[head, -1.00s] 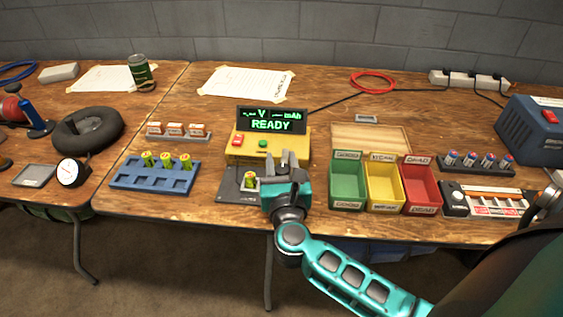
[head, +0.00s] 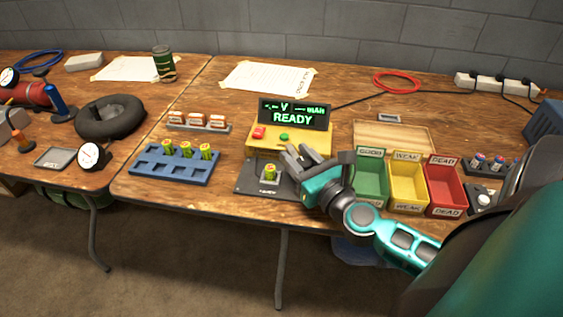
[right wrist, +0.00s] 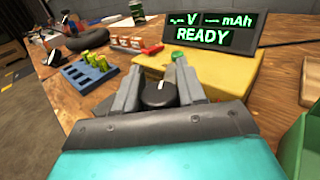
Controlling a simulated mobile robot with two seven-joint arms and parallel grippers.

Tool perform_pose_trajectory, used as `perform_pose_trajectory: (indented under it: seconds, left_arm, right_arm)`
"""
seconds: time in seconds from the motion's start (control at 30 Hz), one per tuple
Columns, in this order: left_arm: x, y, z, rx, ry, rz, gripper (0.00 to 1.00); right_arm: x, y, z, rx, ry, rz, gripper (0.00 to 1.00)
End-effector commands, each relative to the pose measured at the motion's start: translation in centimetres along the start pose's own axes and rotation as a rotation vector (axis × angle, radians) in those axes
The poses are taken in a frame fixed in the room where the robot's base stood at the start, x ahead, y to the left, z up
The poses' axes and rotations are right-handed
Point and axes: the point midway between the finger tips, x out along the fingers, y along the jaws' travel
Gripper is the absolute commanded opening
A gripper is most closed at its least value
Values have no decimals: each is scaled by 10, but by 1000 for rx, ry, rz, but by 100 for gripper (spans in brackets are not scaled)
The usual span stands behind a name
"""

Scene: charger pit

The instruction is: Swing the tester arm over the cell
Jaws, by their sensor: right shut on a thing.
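The tester (head: 300,140) is a yellow box with a black display (head: 294,114) reading READY in green. A yellow-green cell (head: 270,172) stands upright in a small holder on the tester's dark base plate (head: 252,188). My right gripper (head: 297,158) is at the right of the cell, close in front of the yellow box. In the right wrist view its fingers are closed on a black knob (right wrist: 159,95) with a white line. The tester arm cannot be made out apart from this knob; my gripper covers that area. My left gripper is out of view.
A blue rack (head: 150,167) with several cells stands to the left. Green (head: 371,188), yellow and red bins stand close to the right of my right gripper. A white-and-orange row of packs (head: 199,122) lies behind the rack.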

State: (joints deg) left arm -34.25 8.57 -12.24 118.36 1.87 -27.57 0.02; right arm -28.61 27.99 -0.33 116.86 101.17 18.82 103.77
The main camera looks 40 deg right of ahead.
Motion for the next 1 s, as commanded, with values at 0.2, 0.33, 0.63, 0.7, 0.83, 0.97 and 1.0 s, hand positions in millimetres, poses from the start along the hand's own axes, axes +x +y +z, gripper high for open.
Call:
perform_pose_trajectory:
  seconds: [0.2, 0.33, 0.63, 0.7, 0.83, 0.97, 1.0]
  left_arm:
    - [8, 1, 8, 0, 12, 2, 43]
    - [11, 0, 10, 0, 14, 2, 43]
    - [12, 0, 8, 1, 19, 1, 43]
    - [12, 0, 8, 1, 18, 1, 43]
    - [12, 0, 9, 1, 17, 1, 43]
    - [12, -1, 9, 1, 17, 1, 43]
    - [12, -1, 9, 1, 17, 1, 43]
  right_arm:
    - [-4, -5, -1, -2, -4, 78, 0]
    - [-4, -5, 0, -1, -4, 102, 0]
    - [-4, -5, 2, 1, -4, 113, 0]
    - [-4, -5, 2, 1, -5, 113, 0]
    - [-4, -5, 2, 1, -5, 112, 44]
    - [-5, -5, 1, 1, -4, 112, 56]
    - [-5, -5, 1, 1, -3, 112, 60]
